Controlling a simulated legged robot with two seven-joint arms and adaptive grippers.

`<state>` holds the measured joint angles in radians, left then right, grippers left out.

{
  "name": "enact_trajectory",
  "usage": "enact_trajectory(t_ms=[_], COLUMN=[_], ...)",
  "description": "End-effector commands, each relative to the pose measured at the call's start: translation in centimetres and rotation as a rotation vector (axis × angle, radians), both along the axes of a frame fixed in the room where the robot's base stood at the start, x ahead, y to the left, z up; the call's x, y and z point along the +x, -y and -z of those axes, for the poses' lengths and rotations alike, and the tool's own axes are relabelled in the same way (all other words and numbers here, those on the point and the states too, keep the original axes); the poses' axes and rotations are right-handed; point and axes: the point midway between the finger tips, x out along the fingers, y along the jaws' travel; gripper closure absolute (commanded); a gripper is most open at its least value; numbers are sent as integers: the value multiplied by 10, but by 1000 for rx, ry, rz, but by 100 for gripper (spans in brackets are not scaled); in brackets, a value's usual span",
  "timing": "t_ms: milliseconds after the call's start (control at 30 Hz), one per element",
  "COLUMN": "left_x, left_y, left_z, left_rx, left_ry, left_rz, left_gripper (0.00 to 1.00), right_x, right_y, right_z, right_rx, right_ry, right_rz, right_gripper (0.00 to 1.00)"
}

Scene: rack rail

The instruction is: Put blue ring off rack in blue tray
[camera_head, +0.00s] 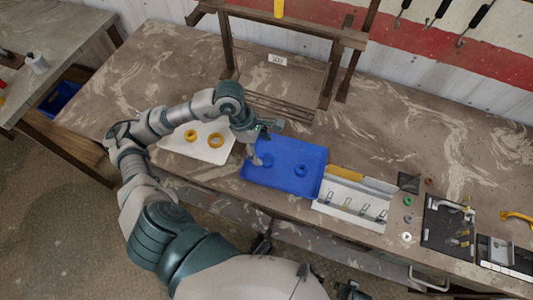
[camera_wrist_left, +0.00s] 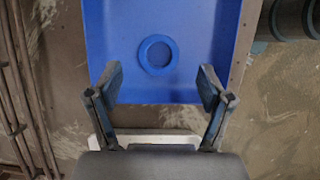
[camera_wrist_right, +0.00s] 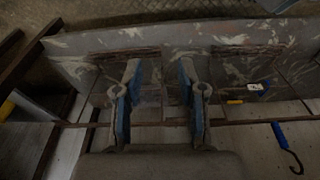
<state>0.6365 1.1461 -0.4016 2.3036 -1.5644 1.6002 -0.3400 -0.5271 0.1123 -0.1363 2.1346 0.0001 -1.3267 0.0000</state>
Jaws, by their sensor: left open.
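The blue tray (camera_head: 262,178) lies flat on the bench. Two blue rings lie in it: one at the left (camera_head: 267,160) and one toward the right (camera_head: 301,170). One blue ring (camera_wrist_left: 158,55) shows in the left wrist view, flat on the tray floor, ahead of the fingertips. My left gripper (camera_head: 264,145) is over the tray's left part; in its wrist view (camera_wrist_left: 160,88) the fingers are wide apart and empty. The white rack (camera_head: 350,207) with several hooks stands right of the tray; I see no blue ring on it. My right gripper (camera_wrist_right: 160,95) is open and empty.
Small rings (camera_head: 407,201) and a dark board with fittings (camera_head: 447,232) lie right of the rack. A wooden frame (camera_head: 228,45) stands behind.

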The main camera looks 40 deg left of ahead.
Motion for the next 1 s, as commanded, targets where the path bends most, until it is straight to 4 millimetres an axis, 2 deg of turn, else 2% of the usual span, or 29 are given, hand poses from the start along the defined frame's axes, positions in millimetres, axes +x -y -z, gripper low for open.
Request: enact_trajectory(t_ms=[33,200,400,1000], left_x=[0,-4,-7,-7], left_y=[-5,-17,-24,-27], left_z=[-14,-47,-69,-72], left_rx=[1,2,2,0], left_ry=[4,4,0,-1], left_rz=[-2,-1,1,0], left_gripper=[20,20,20,20], right_x=[0,-1,-2,-2], right_y=[0,0,2,0], right_z=[2,15,25,26], right_rx=[0,0,0,-1], right_ry=[0,-4,-8,-9], right_rz=[0,-1,-1,-1], right_gripper=[60,60,60,60])
